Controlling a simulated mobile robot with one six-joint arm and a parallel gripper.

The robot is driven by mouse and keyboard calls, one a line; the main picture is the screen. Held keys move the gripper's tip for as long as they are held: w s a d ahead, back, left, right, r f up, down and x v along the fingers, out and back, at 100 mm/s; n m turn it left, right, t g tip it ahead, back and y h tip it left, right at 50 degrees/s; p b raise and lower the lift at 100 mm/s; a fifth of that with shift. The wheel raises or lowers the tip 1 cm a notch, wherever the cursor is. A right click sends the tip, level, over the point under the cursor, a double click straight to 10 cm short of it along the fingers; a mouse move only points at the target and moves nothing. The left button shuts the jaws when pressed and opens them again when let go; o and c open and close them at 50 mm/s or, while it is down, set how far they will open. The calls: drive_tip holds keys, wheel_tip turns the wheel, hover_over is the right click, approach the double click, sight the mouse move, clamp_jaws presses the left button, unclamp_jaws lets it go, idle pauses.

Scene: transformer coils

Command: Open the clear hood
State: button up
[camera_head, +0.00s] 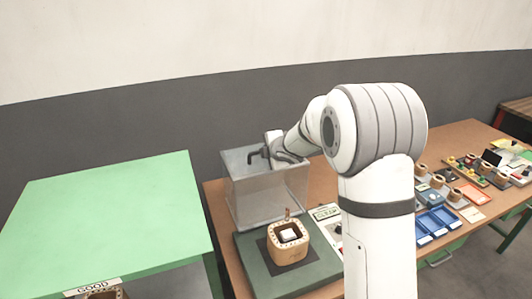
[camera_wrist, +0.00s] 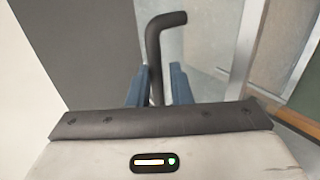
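The clear hood (camera_head: 258,196) is a grey, see-through box at the left end of the brown table. It stands behind a dark green base. Its dark, bent handle (camera_head: 256,154) is near the top, partly hidden by my wrist; in the wrist view the handle (camera_wrist: 154,45) rises and bends right. My gripper (camera_wrist: 160,72) has two blue fingers, one on each side of the handle. A gap shows between the handle and the right finger; the left finger is very close to it, and contact is unclear. In the head view my gripper is at the hood's top.
A wooden coil block (camera_head: 289,243) sits on the dark green base (camera_head: 262,264) in front of the hood. A green table (camera_head: 110,215) stands to the left. Blue trays (camera_head: 437,222) and several small coils and parts cover the table to the right of my arm.

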drive_tip(key=v, duration=0.7)
drive_tip(key=shift+s+a+p, duration=0.1)
drive_tip(key=shift+s+p, duration=0.05)
drive_tip(key=shift+p, duration=0.2)
drive_tip(key=s+d+r+m+g+h+b, duration=0.1)
drive_tip(key=s+d+r+m+h, duration=0.15)
drive_tip(key=s+d+m, duration=0.45)
drive_tip(key=s+d+r+m+g+h+b, duration=0.1)
drive_tip(key=s+d+r+m+h, duration=0.15)
drive_tip(key=s+d+m, duration=0.45)
drive_tip(key=s+a+f+m+g, duration=0.1)
drive_tip(key=s+m, duration=0.3)
drive_tip(key=s, duration=0.7)
drive_tip(key=s+a+f+m+g+y, duration=0.1)
drive_tip(key=s+f+m+g, duration=0.2)
drive_tip(key=s, duration=0.9)
drive_tip(key=shift+a+f+m+g, duration=0.3)
drive_tip(key=shift+f+m+g, duration=0.1)
drive_tip(key=shift+f+m, duration=0.25)
